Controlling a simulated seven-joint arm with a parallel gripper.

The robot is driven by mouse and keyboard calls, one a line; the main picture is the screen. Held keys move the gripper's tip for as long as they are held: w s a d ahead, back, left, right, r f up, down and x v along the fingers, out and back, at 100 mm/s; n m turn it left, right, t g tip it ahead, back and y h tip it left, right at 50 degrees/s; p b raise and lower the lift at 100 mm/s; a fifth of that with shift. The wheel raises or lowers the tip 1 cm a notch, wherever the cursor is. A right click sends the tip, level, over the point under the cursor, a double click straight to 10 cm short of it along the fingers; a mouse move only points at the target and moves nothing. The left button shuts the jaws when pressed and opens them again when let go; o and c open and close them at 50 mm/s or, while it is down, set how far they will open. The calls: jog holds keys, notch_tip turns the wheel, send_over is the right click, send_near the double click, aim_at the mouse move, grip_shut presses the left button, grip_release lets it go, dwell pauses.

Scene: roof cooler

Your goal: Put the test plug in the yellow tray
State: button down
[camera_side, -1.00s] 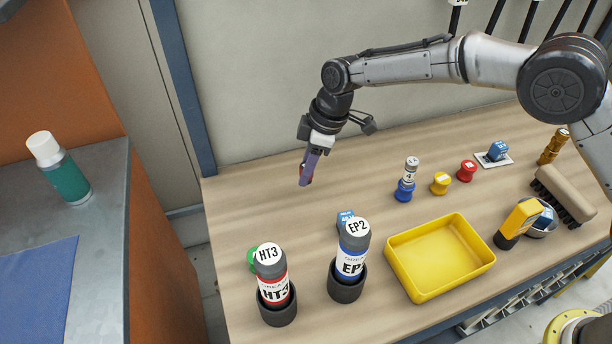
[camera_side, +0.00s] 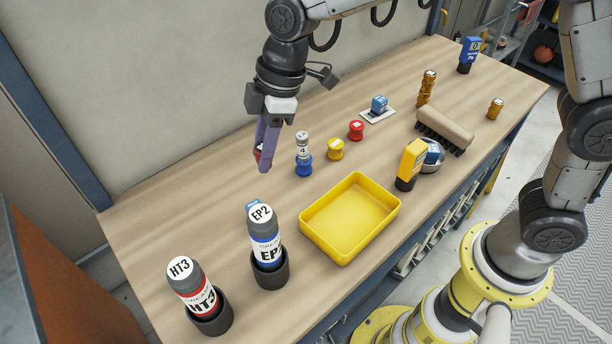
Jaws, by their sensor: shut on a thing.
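My gripper (camera_side: 261,163) is above the back part of the bench, left of the blue-based piece, with its purple fingers pointing down. It is shut on a small red thing (camera_side: 257,155), mostly hidden by the fingers; I cannot tell if this is the test plug. The yellow tray (camera_side: 349,256) lies on the bench, in front and to the right of my gripper. It is empty. A blue-based piece with a grey top marked 4 (camera_side: 304,166), a yellow knob (camera_side: 335,150) and a red knob (camera_side: 356,130) stand behind the tray.
Tubes marked EP2 (camera_side: 264,238) and HT3 (camera_side: 195,290) stand in dark cups left of the tray. A blue item behind EP2 is mostly hidden. A yellow-and-black bottle (camera_side: 411,165), a bowl (camera_side: 432,165) and a brush (camera_side: 445,130) are to the right.

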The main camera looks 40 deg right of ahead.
jog(key=shift+s+d+f, duration=0.15)
jog(key=shift+s, duration=0.1)
jog(key=s+d+m, duration=0.1)
jog(key=s+d, duration=0.7)
jog(key=s, duration=0.4)
jog(key=s+d+m, duration=0.1)
jog(key=s+d, duration=0.7)
jog(key=s, duration=0.4)
send_near(344, 222)
jog(key=shift+s+a+f+t, duration=0.2)
jog(key=shift+a+f+t, duration=0.1)
jog(key=shift+a+f, duration=0.3)
jog(key=shift+w+a+f, duration=0.1)
jog(key=shift+w+f, duration=0.05)
jog(key=shift+f, duration=0.1)
jog(key=shift+d+x, duration=0.15)
jog(key=shift+x, duration=0.75)
jog(key=shift+d+x, duration=0.2)
jog(key=shift+x, duration=0.7)
jog(key=shift+f, duration=0.3)
jog(key=c, duration=0.5)
grip_release()
jog(key=shift+c, duration=0.2)
